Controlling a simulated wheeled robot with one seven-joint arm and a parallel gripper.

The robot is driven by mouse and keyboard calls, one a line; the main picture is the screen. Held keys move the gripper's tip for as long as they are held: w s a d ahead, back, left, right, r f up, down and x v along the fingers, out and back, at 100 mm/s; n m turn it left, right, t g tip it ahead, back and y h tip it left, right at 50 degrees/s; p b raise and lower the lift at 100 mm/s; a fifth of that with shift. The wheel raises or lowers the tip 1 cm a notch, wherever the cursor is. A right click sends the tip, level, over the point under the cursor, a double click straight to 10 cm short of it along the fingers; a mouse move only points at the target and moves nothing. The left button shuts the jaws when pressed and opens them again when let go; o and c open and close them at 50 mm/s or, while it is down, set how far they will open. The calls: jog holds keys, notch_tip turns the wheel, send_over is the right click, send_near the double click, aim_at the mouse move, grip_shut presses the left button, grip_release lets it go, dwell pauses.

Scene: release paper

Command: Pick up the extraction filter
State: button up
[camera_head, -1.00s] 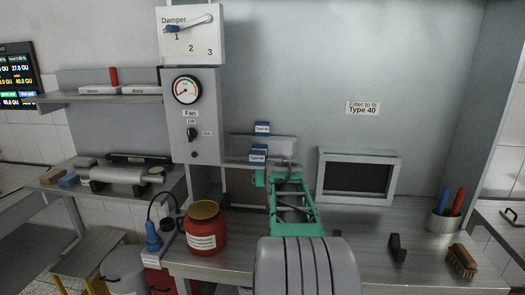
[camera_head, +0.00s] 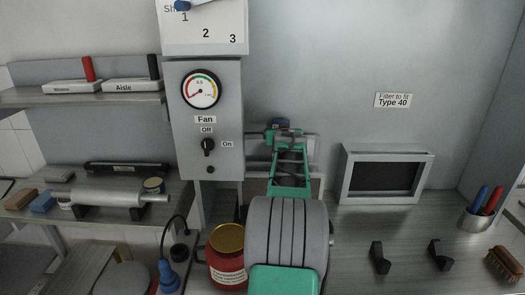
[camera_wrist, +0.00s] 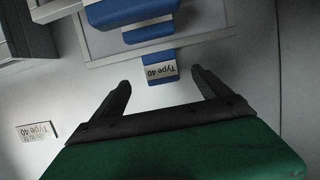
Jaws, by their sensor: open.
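An extraction filter with a blue tab marked "Type 40" (camera_wrist: 161,68) shows in the wrist view, its pale framed panel (camera_wrist: 102,42) behind the tab. The label reads upside down there. A second blue part (camera_wrist: 118,12) lies closer to the top edge of that view. Nothing is held.
A grey frame with a dark opening (camera_head: 384,176) stands on the right of the bench. A sign reading "Filter to fit Type 40" (camera_head: 393,100) is on the wall. A red jar (camera_head: 227,262) stands at the front left. The fan control box (camera_head: 207,130) is left of my arm.

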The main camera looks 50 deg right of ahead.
jog(key=p+x, duration=0.4)
jog(key=x, duration=0.4)
jog(key=shift+r, duration=0.2)
jog(key=shift+w, duration=0.15)
jog(key=shift+c, duration=0.6)
grip_shut()
jog(key=shift+r, duration=0.1)
